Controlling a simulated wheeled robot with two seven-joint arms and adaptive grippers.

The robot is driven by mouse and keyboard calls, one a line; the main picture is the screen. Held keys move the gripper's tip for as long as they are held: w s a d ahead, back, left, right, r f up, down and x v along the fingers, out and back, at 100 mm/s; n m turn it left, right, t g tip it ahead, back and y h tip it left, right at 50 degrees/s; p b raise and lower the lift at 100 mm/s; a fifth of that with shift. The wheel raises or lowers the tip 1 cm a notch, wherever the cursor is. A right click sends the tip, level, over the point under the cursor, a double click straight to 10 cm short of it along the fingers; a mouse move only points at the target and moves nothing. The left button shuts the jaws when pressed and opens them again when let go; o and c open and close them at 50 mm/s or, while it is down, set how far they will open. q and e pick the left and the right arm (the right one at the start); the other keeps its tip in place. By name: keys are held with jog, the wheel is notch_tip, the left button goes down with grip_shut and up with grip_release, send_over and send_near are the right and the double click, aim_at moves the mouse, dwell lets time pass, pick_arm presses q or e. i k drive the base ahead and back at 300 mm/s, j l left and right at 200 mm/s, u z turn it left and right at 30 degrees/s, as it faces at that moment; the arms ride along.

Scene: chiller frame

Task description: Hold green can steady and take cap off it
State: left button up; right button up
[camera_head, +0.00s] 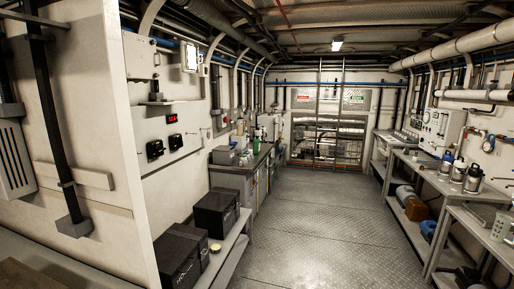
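I cannot pick out the green can for sure. Another green-and-white item (257,135) stands on the far left counter. Two silver canisters with dark tops, one nearer (473,179) and one behind it (458,170), stand upright on the right bench. Neither of my grippers shows clearly in this view.
The metal floor (320,220) is clear down the middle. Black cases (216,212) sit on a low left shelf. A white wall (85,130) stands close on the left.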

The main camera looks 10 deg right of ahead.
aim_at(256, 146)
jog(key=i+l+z, duration=0.3)
jog(key=i, duration=0.15)
jog(key=i+l+z, duration=0.15)
jog(key=i+z, duration=0.15)
jog(key=i, duration=0.2)
jog(key=i+z, duration=0.3)
jog(key=i, duration=1)
jog(key=i+l, duration=0.1)
jog(key=i, duration=1.45)
jog(key=i+l+u, duration=0.15)
jog(key=i, duration=0.6)
jog(key=i+l+u, duration=0.1)
jog(key=i+u, duration=0.25)
jog(key=i+l+u, duration=0.35)
jog(key=i+j, duration=0.05)
jog(key=j, duration=0.05)
